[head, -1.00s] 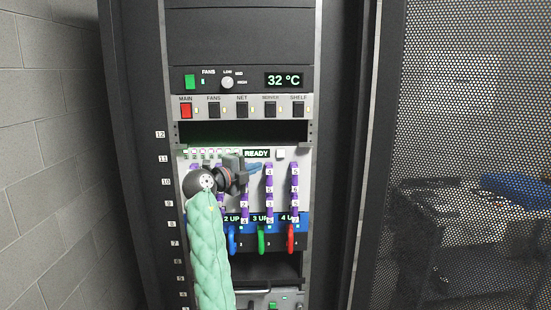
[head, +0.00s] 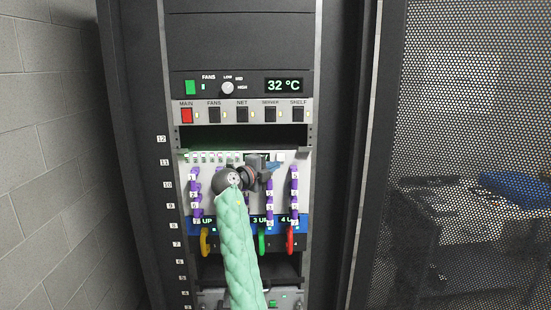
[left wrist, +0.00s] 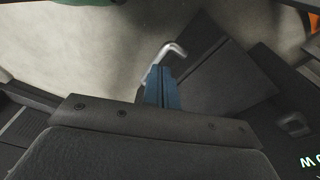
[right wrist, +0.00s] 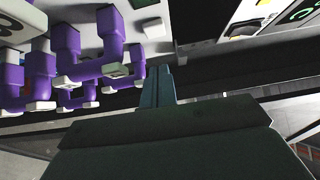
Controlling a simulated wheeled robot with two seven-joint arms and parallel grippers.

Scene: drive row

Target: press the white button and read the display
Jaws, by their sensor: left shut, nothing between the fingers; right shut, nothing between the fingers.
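The white button (right wrist: 155,28) shows in the right wrist view near the panel's edge, beside a sliver of the dark display (right wrist: 143,3). My right gripper (right wrist: 158,70) is shut and empty, its fingertips close to the button in that picture; I cannot tell if they touch. In the head view the right gripper (head: 275,166) is before the upper part of the light panel (head: 231,178). It hides the display text and most or all of the button there. My left gripper (left wrist: 161,70) is shut and empty, away from the rack panel; it is outside the head view.
Purple plugs (head: 294,190) and coloured loops, one red (head: 290,239), lie below my right gripper. Above are a switch row (head: 242,115) and a 32 °C readout (head: 284,85). A perforated door (head: 460,120) stands at right. A bent metal bar (left wrist: 172,48) is by my left fingers.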

